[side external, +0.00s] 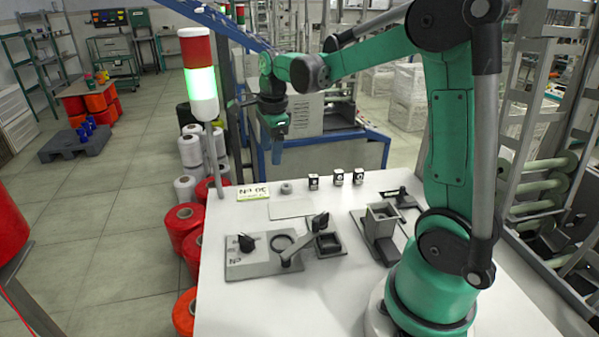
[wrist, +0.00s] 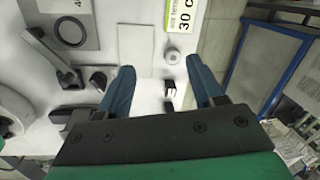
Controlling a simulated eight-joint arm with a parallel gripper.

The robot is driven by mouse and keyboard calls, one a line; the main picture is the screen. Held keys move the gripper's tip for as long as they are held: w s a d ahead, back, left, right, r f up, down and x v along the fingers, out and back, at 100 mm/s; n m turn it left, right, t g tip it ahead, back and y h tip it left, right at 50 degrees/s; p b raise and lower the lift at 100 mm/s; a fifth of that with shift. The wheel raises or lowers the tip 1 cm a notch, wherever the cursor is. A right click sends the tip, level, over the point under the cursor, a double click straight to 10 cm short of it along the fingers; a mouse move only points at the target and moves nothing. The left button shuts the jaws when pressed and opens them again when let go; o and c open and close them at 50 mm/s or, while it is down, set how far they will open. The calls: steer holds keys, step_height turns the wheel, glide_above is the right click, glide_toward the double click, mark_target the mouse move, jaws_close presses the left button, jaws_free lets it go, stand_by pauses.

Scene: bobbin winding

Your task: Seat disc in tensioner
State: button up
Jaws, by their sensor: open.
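A small grey disc with a dark centre (side external: 287,187) lies flat on the white table near its back edge. It also shows in the wrist view (wrist: 172,53), just beyond and between my fingertips. A grey plate with a dark ring and a lever (side external: 249,262) sits nearer the front; part of it shows at the top left of the wrist view (wrist: 92,12). I cannot tell for certain which fixture is the tensioner. My gripper (side external: 276,152) is raised above the table's back edge, apart from the disc. Its blue fingers are open and empty in the wrist view (wrist: 162,72).
Several small black-and-white blocks (side external: 313,182) stand right of the disc. A grey boxy fixture (side external: 382,222) is at right. A signal lamp (side external: 200,80) rises at the table's left edge.

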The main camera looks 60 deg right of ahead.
mark_target(286, 186)
steer(key=d+f+m, duration=0.1)
steer(key=m, duration=0.1)
steer(key=d+f+m+g, duration=0.1)
steer(key=d+m, duration=0.1)
steer(key=d+f+m, duration=0.1)
steer(key=d+m, duration=0.1)
steer(key=m, duration=0.1)
steer(key=shift+w+d+f+y, duration=0.15)
steer(key=shift+d+f+y, duration=0.1)
steer(key=shift+y, duration=0.15)
steer(key=shift+d+f+m+g, duration=0.25)
steer(key=shift+f+m+g, duration=0.1)
steer(key=shift+m, duration=0.25)
steer(key=shift+f, duration=3.7)
steer(key=c, duration=0.8)
steer(key=shift+r, duration=2.6)
